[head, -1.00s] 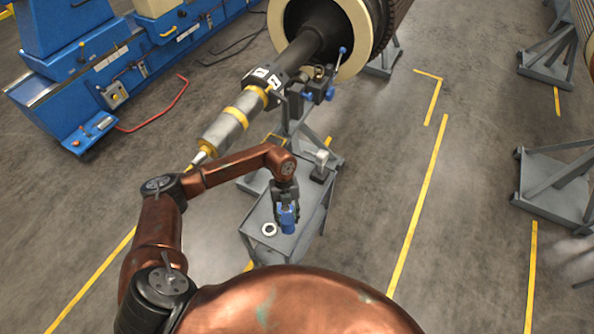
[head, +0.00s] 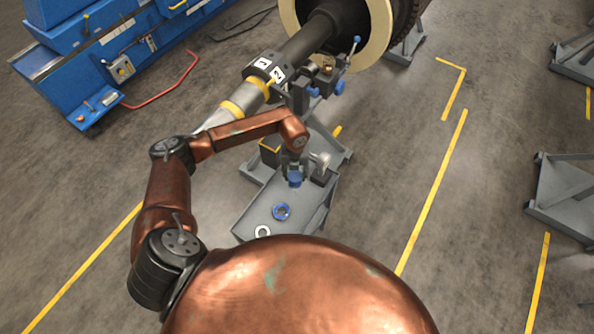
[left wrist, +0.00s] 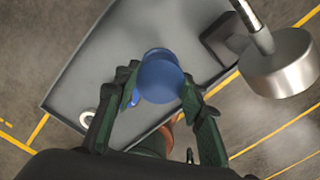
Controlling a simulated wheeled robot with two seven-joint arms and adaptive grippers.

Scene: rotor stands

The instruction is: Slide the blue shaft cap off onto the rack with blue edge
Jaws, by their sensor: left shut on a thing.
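My left gripper (head: 294,175) is shut on a blue cap (head: 294,182), over the far half of a grey cart top. In the left wrist view the round blue cap (left wrist: 162,74) sits between both fingers, its end facing the camera. A blue ring (head: 281,212) lies on the cart top nearer to me, apart from the gripper. The shaft (head: 307,43) is dark, with a grey yellow-banded cylinder on its near end. I cannot make out a blue edge on the cart. My right gripper is not in view.
The grey cart top (head: 252,213) also bears a pale ring (head: 262,231) near its front edge and a metal knob (head: 322,159) at its far right. A clamp with blue knobs (head: 315,91) stands beyond it. A blue machine (head: 90,55) is at upper left.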

